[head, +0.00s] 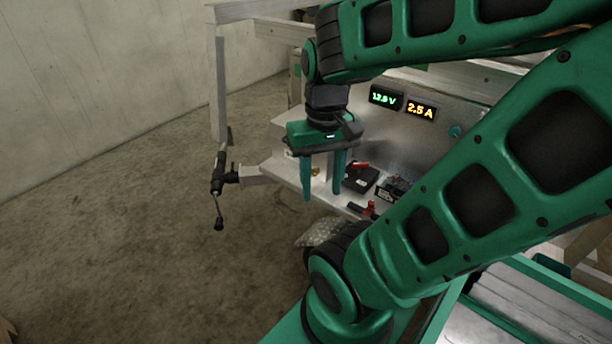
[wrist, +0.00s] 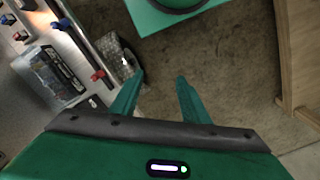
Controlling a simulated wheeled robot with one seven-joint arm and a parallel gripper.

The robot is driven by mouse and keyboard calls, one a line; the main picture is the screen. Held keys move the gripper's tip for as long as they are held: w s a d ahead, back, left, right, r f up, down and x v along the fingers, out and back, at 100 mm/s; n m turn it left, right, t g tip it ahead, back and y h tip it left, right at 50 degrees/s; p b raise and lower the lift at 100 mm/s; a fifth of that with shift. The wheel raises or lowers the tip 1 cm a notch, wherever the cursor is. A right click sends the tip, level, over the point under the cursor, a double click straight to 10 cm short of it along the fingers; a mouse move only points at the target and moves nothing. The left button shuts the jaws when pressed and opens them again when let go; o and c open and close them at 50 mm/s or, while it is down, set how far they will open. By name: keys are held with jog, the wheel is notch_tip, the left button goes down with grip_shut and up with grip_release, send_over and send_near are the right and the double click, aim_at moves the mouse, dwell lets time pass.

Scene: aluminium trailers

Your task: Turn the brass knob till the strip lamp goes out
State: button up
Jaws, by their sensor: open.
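My gripper (head: 322,194) is open and empty, pointing down in front of the metal bench. Its two green fingers also show apart in the wrist view (wrist: 159,77), with bare floor between them. A small brass-coloured piece (head: 315,172), possibly the brass knob, shows just beside the left finger in the head view. A small brass-coloured spot (wrist: 20,36) shows at the far left of the wrist view, too small to identify surely. I cannot make out the strip lamp in either view.
The metal bench panel carries a green 12.8 V display (head: 385,97), an amber 2.5 A display (head: 421,108) and a teal knob (head: 455,131). A black box (head: 361,180) and red-handled parts (head: 369,208) crowd the shelf. A black hitch (head: 218,182) juts left. Floor at left is clear.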

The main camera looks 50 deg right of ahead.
jog(key=n+h, duration=1.8)
jog(key=n, duration=0.3)
send_near(313, 173)
jog(key=shift+n, duration=0.3)
jog(key=d, duration=0.8)
jog(key=shift+d, duration=0.15)
grip_shut()
jog(key=c, duration=1.1)
grip_release()
